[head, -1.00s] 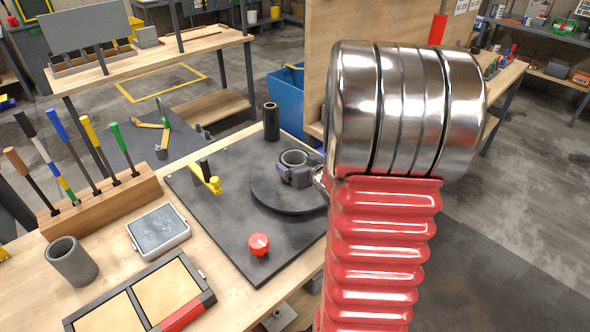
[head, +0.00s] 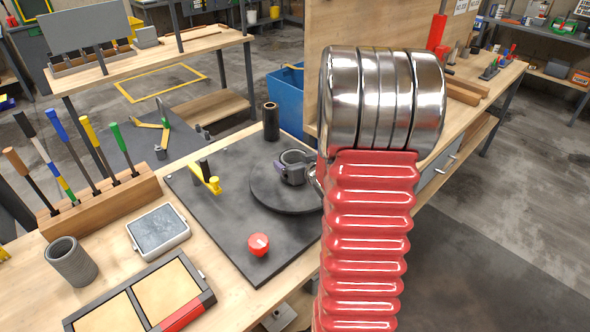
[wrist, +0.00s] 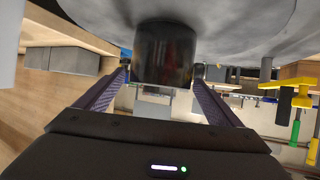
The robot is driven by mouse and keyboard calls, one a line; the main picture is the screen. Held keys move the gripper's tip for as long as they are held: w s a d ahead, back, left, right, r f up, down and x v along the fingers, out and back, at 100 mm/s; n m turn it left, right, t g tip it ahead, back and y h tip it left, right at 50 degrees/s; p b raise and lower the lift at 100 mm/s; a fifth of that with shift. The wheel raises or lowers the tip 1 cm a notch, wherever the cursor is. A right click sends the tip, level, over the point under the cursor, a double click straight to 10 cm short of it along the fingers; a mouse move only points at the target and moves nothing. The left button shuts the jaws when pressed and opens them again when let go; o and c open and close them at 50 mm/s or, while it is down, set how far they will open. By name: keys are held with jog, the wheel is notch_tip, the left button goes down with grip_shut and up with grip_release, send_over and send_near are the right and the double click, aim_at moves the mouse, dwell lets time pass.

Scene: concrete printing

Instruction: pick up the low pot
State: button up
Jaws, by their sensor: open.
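The low pot (head: 293,158) is a short grey ring-shaped cylinder with a dark inside. It stands upright on the round dark turntable (head: 262,191) in the head view. My gripper (head: 297,173) is at the pot, with a purplish finger on its left side; my arm hides part of the gripper. In the wrist view the picture is upside down, and the pot (wrist: 165,55) is a dark cylinder against the turntable. My gripper (wrist: 162,72) is open there, one finger on each side of the pot. Whether either finger touches it is unclear.
A black cylinder (head: 271,121), a yellow-handled tool (head: 207,178) and a red knob (head: 258,244) are around the turntable. A ribbed grey cylinder (head: 71,262), a grey-topped tray (head: 158,231) and a tool rack (head: 102,203) stand to the left.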

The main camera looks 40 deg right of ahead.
jog(key=shift+x, duration=1.25)
jog(key=shift+c, duration=0.7)
jog(key=c, duration=1.5)
jog(key=shift+r, duration=0.2)
notch_tip(320, 180, up, 10)
jog(key=shift+f, duration=0.1)
